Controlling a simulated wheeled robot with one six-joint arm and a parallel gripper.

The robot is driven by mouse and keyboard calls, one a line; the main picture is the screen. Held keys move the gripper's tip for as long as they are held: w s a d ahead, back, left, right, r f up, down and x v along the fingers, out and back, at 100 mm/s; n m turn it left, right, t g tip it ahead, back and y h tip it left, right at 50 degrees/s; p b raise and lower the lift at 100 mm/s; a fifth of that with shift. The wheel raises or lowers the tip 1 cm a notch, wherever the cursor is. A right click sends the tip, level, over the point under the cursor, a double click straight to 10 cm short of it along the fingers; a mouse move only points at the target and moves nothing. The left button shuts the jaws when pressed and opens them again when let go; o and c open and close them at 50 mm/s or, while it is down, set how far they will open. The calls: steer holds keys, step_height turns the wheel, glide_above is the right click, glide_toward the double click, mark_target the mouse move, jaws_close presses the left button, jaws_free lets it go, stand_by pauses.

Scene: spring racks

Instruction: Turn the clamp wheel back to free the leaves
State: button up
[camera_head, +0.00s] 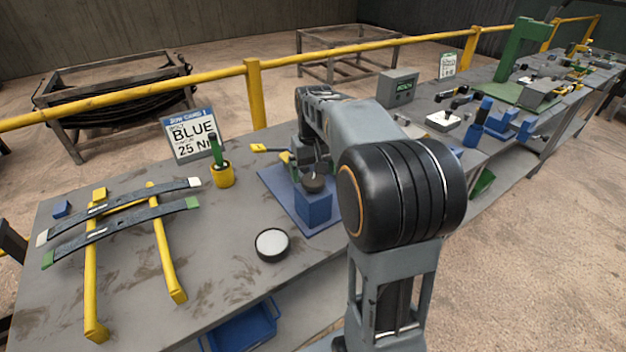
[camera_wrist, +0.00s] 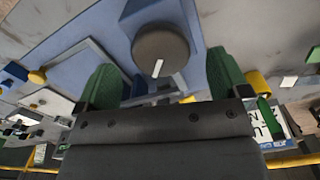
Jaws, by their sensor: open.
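The clamp wheel (camera_head: 314,182) is a dark round knob above a blue block (camera_head: 314,209) on a blue base plate (camera_head: 277,186). In the wrist view the wheel (camera_wrist: 160,50) is brown-grey with a white mark near its lower edge. My gripper (camera_wrist: 165,72) is open, its green fingertips on either side of the wheel with a gap at each side. I cannot tell its height above the wheel. In the head view my arm hides much of the gripper and clamp. Two dark leaves (camera_head: 125,222), one white-ended and one green-ended, lie across yellow bars.
A sign reading BLUE (camera_head: 192,135) stands behind a yellow cup (camera_head: 222,175) with a green-handled tool. A round white-topped dish (camera_head: 271,244) lies in front of the clamp. A grey box (camera_head: 398,88) and other fixtures stand farther along the bench. A yellow rail (camera_head: 150,85) runs behind.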

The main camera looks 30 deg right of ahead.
mark_target(313, 184)
steer(key=shift+f, duration=1.35)
steer(key=shift+c, duration=0.2)
steer(key=c, duration=0.9)
